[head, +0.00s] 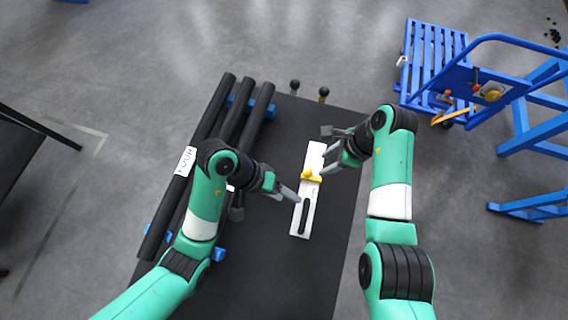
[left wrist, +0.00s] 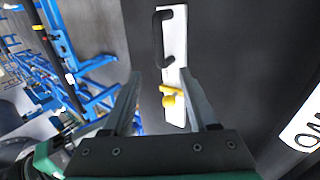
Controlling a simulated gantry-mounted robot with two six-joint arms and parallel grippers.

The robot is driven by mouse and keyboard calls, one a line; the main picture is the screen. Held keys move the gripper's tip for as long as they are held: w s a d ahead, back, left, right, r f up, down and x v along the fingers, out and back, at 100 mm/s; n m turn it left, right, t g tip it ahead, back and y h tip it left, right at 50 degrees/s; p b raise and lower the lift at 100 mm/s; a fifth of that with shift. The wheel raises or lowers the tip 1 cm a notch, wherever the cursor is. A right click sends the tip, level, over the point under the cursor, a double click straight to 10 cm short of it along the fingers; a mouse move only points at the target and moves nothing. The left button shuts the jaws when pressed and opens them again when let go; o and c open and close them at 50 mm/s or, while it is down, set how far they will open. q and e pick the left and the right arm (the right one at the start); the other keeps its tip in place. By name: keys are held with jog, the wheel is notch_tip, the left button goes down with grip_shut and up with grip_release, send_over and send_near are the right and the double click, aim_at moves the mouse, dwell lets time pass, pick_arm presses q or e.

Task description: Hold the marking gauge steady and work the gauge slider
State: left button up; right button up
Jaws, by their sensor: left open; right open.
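The marking gauge (head: 315,153) is a long white plate lying on the dark table top, with a black bar handle (head: 304,216) on its near half. The yellow gauge slider (head: 311,176) sits across its middle. My left gripper (head: 293,195) is open just left of the plate, near the handle. My right gripper (head: 325,164) is open to the right of the plate, close to the slider. In the left wrist view, the plate (left wrist: 179,38), handle (left wrist: 158,40) and slider (left wrist: 172,98) show beyond and between my open left fingers (left wrist: 160,74).
Several black tubes (head: 213,110) lie on blue supports (head: 238,101) along the table's left side, with a white label (head: 186,160). Two small knobs (head: 323,93) stand at the far edge. A blue cart (head: 437,70) stands on the floor at right. The table around the gauge is clear.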

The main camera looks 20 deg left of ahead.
aim_at(304, 208)
pick_arm(q)
jog(key=shift+d+f, duration=0.1)
jog(key=shift+f, duration=0.05)
jog(key=x, duration=1.1)
jog(key=shift+s+d+f, duration=0.1)
jog(key=shift+d+f, duration=0.05)
jog(key=shift+f, duration=0.05)
grip_shut()
dwell(1.1)
